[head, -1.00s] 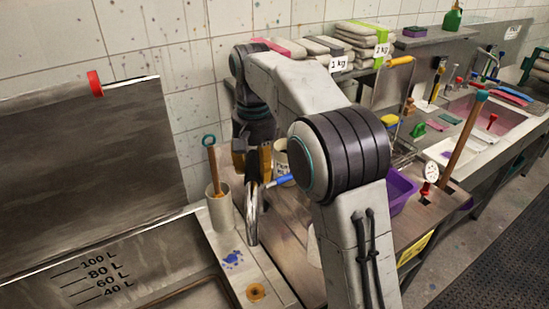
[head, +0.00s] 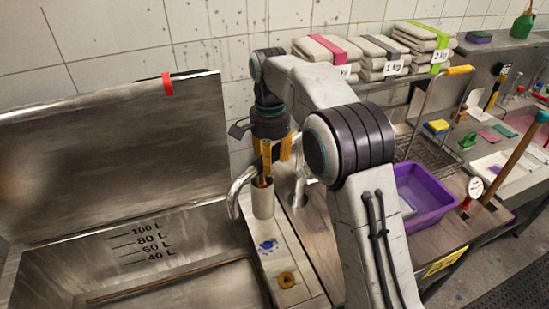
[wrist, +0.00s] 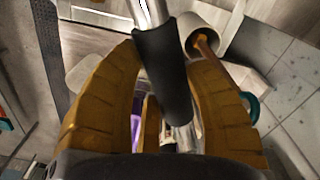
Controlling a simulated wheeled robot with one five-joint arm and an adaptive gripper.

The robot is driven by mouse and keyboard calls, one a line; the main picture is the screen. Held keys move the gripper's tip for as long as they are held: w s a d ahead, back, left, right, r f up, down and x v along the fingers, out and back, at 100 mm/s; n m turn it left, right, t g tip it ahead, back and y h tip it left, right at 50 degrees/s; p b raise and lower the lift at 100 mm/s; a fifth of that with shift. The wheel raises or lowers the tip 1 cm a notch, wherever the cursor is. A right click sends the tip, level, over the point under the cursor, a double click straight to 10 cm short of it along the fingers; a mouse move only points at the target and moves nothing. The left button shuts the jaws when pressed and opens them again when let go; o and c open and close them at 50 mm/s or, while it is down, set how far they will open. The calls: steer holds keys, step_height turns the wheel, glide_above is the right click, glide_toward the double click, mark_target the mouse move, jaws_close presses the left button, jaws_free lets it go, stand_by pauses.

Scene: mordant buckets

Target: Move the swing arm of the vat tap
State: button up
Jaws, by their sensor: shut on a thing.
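The tap's chrome swing arm (head: 236,188) curves out to the left of my gripper and bends down at the right rim of the vat (head: 110,262). Whether its tip is over the basin is hard to tell. My gripper (head: 272,160) is at the dark sleeve of the arm. In the wrist view the yellow fingers (wrist: 163,80) are shut around that black sleeve (wrist: 160,60), with chrome tube (wrist: 150,12) showing beyond it. A chrome upright (head: 299,186) stands to the right, partly hidden by my arm.
A pale cup (head: 262,201) stands just below my gripper; it also shows close to the fingers in the wrist view (wrist: 195,38). The vat's lid (head: 120,150) stands raised at left with a red clip (head: 167,83). A purple tub (head: 425,195) sits right of my arm.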

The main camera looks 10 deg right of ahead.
stand_by(0.3)
steer(key=o, duration=1.3)
steer(key=shift+r, duration=3.7)
